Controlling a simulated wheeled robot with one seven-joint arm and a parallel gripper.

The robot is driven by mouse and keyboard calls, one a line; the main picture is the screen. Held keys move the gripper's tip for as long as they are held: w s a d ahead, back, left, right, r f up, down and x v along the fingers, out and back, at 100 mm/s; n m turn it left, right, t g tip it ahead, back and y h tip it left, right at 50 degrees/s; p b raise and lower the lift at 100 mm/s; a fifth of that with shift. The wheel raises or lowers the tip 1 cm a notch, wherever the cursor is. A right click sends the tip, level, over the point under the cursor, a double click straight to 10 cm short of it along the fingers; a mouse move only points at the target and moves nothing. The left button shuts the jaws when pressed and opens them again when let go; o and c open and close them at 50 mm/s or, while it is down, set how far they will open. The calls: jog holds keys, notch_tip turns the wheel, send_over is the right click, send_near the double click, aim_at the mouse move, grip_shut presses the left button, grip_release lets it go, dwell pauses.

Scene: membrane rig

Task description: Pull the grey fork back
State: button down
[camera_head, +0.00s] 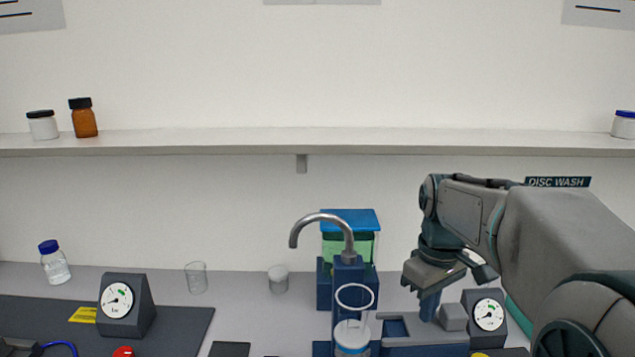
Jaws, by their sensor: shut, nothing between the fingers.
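My gripper (430,303) is at the right of the picture, pointing down over the blue rig (425,350). Its narrow fingers are together with nothing between them. Their tips are close to the rig's top, beside a small grey block (453,317); I cannot tell whether they touch it. A white ring (355,296) stands over a clear cup with a blue band (352,338) at the rig's left part. My arm hides much of the right side.
A curved metal spout (322,217) rises behind the ring, before a green container with a blue lid (348,219). A dial gauge (488,313) stands right of my gripper, another gauge (125,305) at left.

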aim_at(425, 325)
notch_tip(425, 325, up, 8)
jog(key=p, duration=0.6)
jog(key=shift+f, duration=0.15)
jog(key=s+a+f+m+t, duration=0.2)
jog(key=s+f+m, duration=0.1)
jog(key=s, duration=0.4)
jog(key=s+a+f+m+t, duration=0.1)
jog(key=s+a+f+m, duration=0.1)
jog(key=s, duration=0.5)
notch_tip(425, 325, down, 2)
jog(key=shift+s+a+m+t, duration=0.15)
jog(key=shift+s+m+t, duration=0.05)
jog(key=shift+m+t, duration=0.25)
